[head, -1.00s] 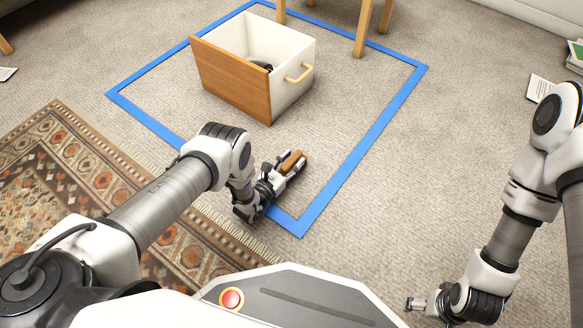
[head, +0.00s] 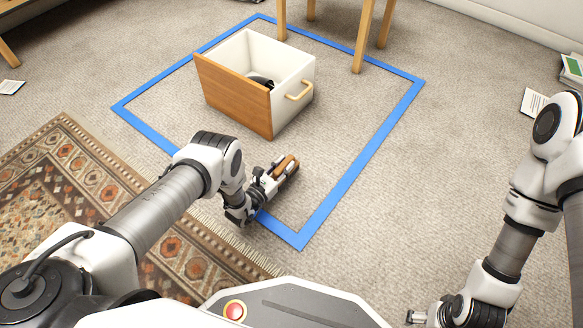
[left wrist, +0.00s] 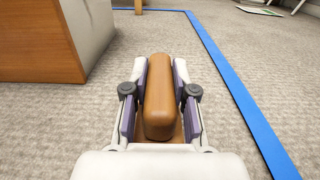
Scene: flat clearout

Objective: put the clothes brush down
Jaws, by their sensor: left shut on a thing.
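The clothes brush (head: 285,165) has a brown body. My left gripper (head: 279,168) is shut on it, low over the carpet inside the near corner of the blue tape outline (head: 343,187). In the left wrist view the brush (left wrist: 159,97) lies lengthwise between the two fingers of the left gripper (left wrist: 160,103). I cannot tell whether its underside touches the carpet. My right gripper (head: 418,316) is at the bottom right, far from the brush, and too small to judge its fingers.
A white drawer box with a wooden front (head: 233,94) stands inside the outline, with a dark thing (head: 262,82) in it. Wooden furniture legs (head: 363,38) are behind it. A patterned rug (head: 75,210) lies at left. Carpet right of the brush is clear.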

